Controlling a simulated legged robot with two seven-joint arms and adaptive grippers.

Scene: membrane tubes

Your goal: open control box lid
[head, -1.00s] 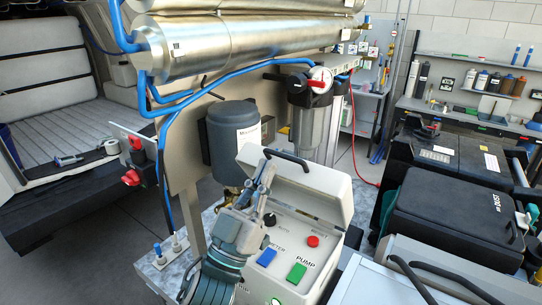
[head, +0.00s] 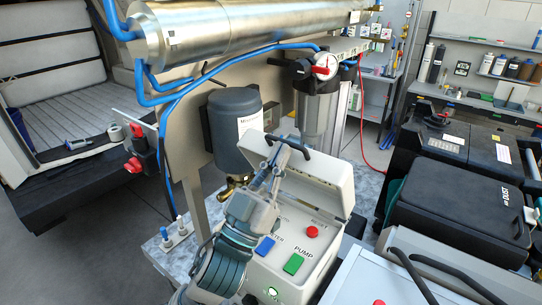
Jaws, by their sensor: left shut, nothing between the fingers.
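The cream control box (head: 283,278) stands below the metal tubes. Its lid (head: 318,181) is raised and tilted back, with a dark handle (head: 291,144) on its top edge. The panel shows a red button (head: 312,232), a blue switch (head: 265,246) and a green switch labelled PUMP (head: 293,264). My left gripper (head: 276,150) is shut and empty, in front of the lid's left part near the handle. I cannot tell whether it touches the lid. My left wrist covers the left part of the panel. My right gripper is not in view.
Metal membrane tubes (head: 230,32) with blue hoses run above. A dark grey pump tank (head: 236,130) and a filter with a gauge (head: 326,66) stand behind the box. A black case (head: 460,205) is at right. A plate with red valves (head: 136,150) is at left.

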